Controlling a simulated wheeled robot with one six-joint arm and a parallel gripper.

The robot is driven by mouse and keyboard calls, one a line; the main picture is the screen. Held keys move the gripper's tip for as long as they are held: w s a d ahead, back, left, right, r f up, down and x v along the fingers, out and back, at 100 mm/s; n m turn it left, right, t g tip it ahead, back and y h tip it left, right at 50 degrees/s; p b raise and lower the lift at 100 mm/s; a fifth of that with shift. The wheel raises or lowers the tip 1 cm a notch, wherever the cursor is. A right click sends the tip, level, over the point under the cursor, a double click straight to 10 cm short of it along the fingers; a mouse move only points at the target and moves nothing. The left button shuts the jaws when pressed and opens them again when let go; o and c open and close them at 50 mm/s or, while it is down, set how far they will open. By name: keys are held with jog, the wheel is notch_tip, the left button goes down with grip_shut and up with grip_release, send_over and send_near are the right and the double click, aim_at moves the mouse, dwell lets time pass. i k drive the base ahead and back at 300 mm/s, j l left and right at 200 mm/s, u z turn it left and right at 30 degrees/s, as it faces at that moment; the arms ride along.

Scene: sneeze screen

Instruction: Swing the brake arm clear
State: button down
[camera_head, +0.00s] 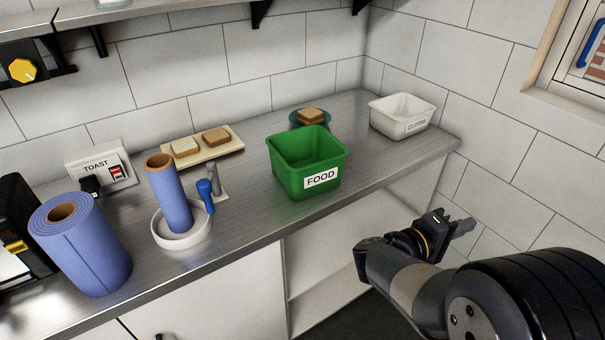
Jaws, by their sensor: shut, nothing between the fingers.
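The brake arm (206,195) has a blue grip and stands close against the right side of a thin blue roll (171,196). I cannot tell whether the arm touches the roll. A grey post (216,182) rises just behind the arm. The thin roll stands upright in a round white holder (182,240) on the steel counter. My gripper (463,229) is at the right, out in front of the counter and well away from the brake arm. It is shut and empty.
A thick blue roll (85,252) stands left of the holder. A green FOOD bin (306,167) stands to its right, with a white bin (402,118) farther right. Behind are a toast board (233,149) and a TOAST switch (99,165).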

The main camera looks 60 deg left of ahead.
aim_at(205, 187)
jog(key=u, duration=1.95)
jog(key=i+j, duration=0.15)
jog(key=i, duration=0.25)
